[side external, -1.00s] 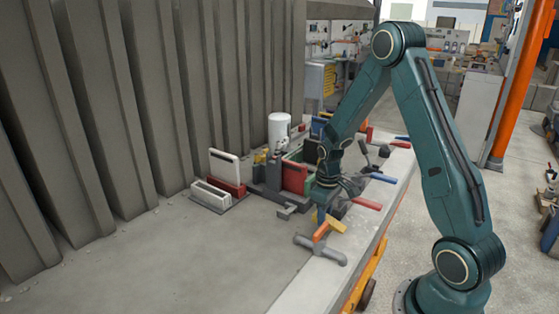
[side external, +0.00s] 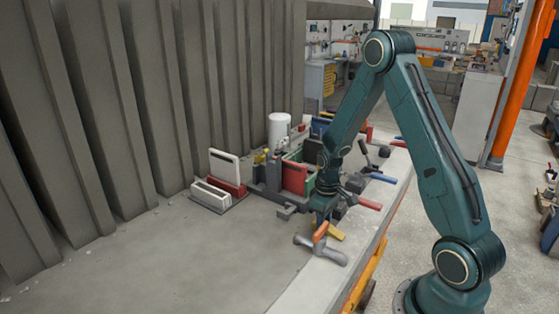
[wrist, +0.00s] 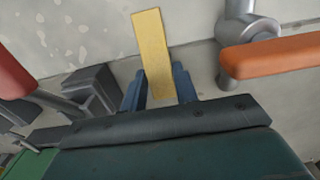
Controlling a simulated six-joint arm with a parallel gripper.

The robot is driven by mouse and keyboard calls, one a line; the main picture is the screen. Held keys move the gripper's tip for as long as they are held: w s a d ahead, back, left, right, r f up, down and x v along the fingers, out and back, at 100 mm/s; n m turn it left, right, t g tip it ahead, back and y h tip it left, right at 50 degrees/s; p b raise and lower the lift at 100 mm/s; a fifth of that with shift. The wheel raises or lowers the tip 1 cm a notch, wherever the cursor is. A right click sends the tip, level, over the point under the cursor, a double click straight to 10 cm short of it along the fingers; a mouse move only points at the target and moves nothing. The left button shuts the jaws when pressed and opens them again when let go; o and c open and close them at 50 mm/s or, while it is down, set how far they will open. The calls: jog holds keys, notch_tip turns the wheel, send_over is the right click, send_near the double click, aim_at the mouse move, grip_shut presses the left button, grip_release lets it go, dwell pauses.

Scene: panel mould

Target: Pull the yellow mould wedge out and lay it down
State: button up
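The yellow mould wedge (wrist: 153,50) is a flat, tapered strip. In the wrist view it reaches out from between the two blue fingers of my gripper (wrist: 160,84), which sit against both its sides. My gripper is shut on it. In the side view my gripper (side external: 320,215) is low over the pale front strip of the table, and the wedge (side external: 336,231) shows just behind an orange handle. I cannot tell whether the wedge touches the surface.
The orange handle (wrist: 275,56) on a grey metal fitting (side external: 325,252) is close beside the wedge. Red (side external: 370,204) and blue (side external: 383,178) handles and a red block (side external: 294,178) crowd behind my gripper. The grey table (side external: 180,265) is bare at front left.

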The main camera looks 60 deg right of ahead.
jog(key=o, duration=0.4)
jog(key=shift+r, duration=0.1)
notch_tip(320, 180, up, 14)
dwell(0.8)
jog(key=shift+a, duration=0.1)
